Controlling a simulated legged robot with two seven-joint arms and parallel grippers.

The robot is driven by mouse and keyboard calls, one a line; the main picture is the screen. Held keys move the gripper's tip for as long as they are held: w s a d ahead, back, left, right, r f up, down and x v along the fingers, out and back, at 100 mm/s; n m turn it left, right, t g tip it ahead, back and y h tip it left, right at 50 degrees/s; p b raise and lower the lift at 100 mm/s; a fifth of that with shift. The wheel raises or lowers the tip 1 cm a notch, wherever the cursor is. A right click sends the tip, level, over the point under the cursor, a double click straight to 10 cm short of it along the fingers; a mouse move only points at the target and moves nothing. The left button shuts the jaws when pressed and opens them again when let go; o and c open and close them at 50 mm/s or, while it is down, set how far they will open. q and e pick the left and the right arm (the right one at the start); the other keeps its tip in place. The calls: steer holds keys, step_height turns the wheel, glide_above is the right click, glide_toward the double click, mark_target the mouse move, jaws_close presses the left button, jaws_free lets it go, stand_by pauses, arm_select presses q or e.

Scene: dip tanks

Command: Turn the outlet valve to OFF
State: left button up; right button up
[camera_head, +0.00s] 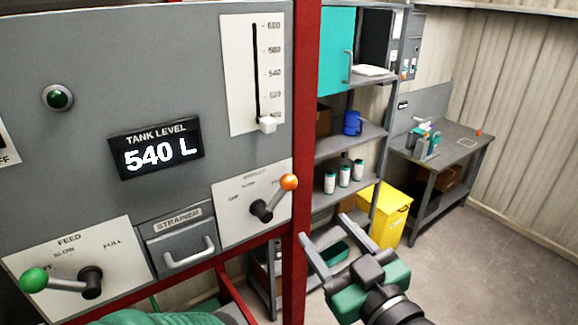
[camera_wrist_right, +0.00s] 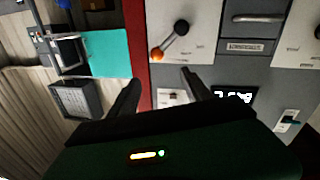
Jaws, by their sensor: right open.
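The outlet valve is a dark lever with an orange knob (camera_head: 288,182) on a white plate (camera_head: 228,224) at the panel's lower right. Its lever points up and right from the hub, away from the OFF mark at the plate's left. The plate's heading is blurred. My right gripper (camera_head: 324,227) is open and empty, below and right of the knob and apart from it. In the right wrist view, the orange knob (camera_wrist_right: 157,55) shows just beyond the open fingers (camera_wrist_right: 160,78), not between them. My left gripper is not in view.
The feed lever with a green knob (camera_head: 34,280) points left. Between the valves are a strainer drawer (camera_head: 180,243) and, above it, a display (camera_head: 156,148) reading 540 L. A red post (camera_head: 306,110) borders the panel. Shelves (camera_head: 345,134) and a yellow bin (camera_head: 388,214) stand behind my right gripper.

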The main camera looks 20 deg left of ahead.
mark_target(291, 188)
steer(key=b+x, duration=0.2)
steer(key=x, duration=0.3)
steer(key=b+x, duration=0.2)
steer(key=x, duration=0.4)
steer(key=b+x, duration=0.2)
steer(key=x, duration=0.3)
steer(key=shift+w+a+f, duration=0.15)
steer(key=shift+w+f, duration=0.15)
steer(key=shift+w, duration=0.1)
steer(key=shift+s+d+r, duration=0.1)
steer(key=shift+d, duration=0.25)
steer(key=shift+c, duration=1.3)
steer(key=shift+s+a, duration=0.15)
steer(key=shift+s, duration=0.05)
steer(key=c, duration=1)
steer(key=shift+w, duration=0.1)
